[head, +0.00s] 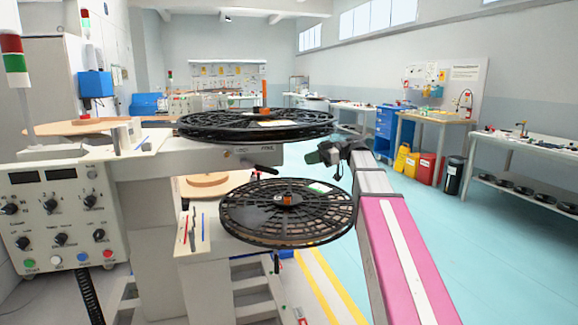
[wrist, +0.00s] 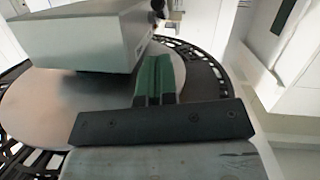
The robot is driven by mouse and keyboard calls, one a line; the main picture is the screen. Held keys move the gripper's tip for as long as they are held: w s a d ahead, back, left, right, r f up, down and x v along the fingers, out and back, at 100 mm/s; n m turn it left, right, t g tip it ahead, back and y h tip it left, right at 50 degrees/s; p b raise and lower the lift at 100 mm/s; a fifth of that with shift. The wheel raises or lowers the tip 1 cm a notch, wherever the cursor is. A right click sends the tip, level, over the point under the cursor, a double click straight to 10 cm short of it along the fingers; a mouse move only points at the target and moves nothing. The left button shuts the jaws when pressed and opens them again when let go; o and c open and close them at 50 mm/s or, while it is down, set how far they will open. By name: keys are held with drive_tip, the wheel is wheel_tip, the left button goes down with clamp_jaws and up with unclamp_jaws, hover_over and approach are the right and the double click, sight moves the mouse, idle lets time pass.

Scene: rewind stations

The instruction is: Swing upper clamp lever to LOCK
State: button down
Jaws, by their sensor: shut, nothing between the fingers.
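The upper clamp lever (head: 263,169) is a short black handle below the beam that carries the upper reel; it points right and slightly down. A small label, apparently reading FREE (head: 267,149), is on the beam above it. My gripper (head: 318,157) is to the right of the lever in the head view, apart from it. In the wrist view its green fingers (wrist: 155,78) are closed together and empty, above a reel (wrist: 45,100). A small black part (wrist: 158,8) at the top edge may be the lever; I cannot tell.
The upper black reel (head: 210,128) is just above and left of my gripper; the lower reel (head: 240,215) is below it. A pale beam (wrist: 85,40) is close to the fingers. A control box (head: 50,225) stands left. Open blue floor (head: 470,240) lies right.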

approach(267, 170)
drive_tip(key=a, duration=0.1)
drive_tip(key=a+f, duration=0.1)
drive_tip(key=a, duration=0.1)
drive_tip(key=shift+w+a+f, duration=0.3)
drive_tip(key=shift+w+a, duration=0.05)
drive_tip(key=shift+w, duration=0.05)
